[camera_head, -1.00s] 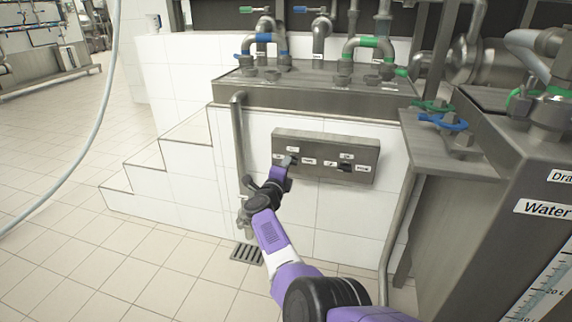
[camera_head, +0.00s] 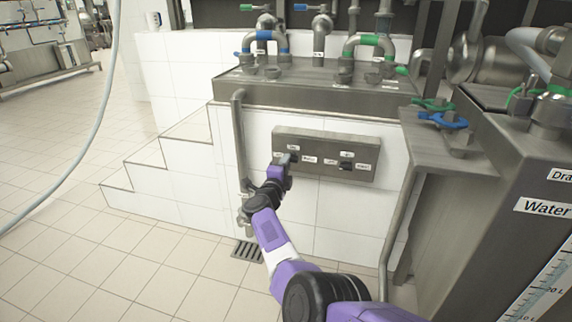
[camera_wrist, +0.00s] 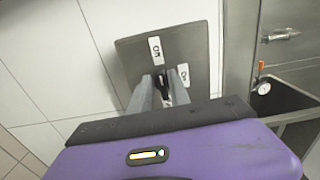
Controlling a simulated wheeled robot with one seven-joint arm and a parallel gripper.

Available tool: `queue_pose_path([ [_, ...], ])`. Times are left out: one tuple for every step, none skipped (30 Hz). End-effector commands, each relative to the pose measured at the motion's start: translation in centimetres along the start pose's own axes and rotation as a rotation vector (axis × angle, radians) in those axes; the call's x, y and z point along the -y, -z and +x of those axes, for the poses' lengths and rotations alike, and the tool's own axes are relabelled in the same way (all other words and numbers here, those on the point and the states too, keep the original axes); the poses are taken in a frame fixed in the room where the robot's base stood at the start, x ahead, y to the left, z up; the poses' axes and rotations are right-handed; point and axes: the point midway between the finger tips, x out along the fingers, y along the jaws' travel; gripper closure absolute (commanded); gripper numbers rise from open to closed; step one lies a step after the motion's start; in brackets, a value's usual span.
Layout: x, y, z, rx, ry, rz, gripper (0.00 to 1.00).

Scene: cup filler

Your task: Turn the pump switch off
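A grey switch panel (camera_head: 325,172) is fixed to the white tiled wall and carries two black switches with small white labels. My gripper (camera_head: 287,161) is at the left switch (camera_head: 294,157), which it partly hides. The right switch (camera_head: 346,166) is clear of the arm. In the wrist view my gripper's two grey fingers (camera_wrist: 162,90) reach to the panel (camera_wrist: 190,45), slightly apart, with the black switch (camera_wrist: 165,84) between their tips. Whether they touch it is unclear. A label (camera_wrist: 156,50) reading "Off" sits beyond the fingertips. The pump label cannot be read surely.
A vertical pipe (camera_head: 238,135) runs just left of the panel. A metal counter (camera_head: 310,97) with valves and pipes is above it. A steel tank (camera_head: 500,220) labelled "Water" stands at the right. White steps and open tiled floor lie to the left.

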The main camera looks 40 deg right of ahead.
Motion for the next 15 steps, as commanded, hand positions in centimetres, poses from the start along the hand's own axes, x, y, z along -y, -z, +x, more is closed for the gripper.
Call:
queue_pose_path([
  [0.03,0.01,0.01,0.0,0.0,0.001,0.67],
  [0.04,0.02,0.03,-0.001,0.001,0.001,0.67],
  [0.06,0.03,0.04,-0.001,0.001,0.002,0.67],
  [0.08,0.04,0.04,-0.001,0.001,0.002,0.67],
  [0.09,0.05,0.05,-0.001,0.001,0.002,0.67],
  [0.11,0.06,0.06,-0.001,0.001,0.002,0.67],
  [0.12,0.06,0.06,-0.002,0.001,0.003,0.67],
  [0.12,0.06,0.07,-0.002,0.001,0.003,0.67],
  [0.14,0.07,0.07,-0.002,0.002,0.003,0.67],
  [0.16,0.06,0.04,-0.002,0.002,0.003,0.67],
  [0.19,0.06,-0.02,-0.002,0.001,0.003,0.67],
  [0.24,0.04,-0.17,-0.001,0.001,0.003,0.67],
  [0.29,0.03,-0.34,-0.001,0.001,0.003,0.67],
  [0.37,0.01,-0.54,-0.001,0.001,0.003,0.67],
  [0.46,-0.03,-0.92,-0.001,0.001,0.003,0.67],
])
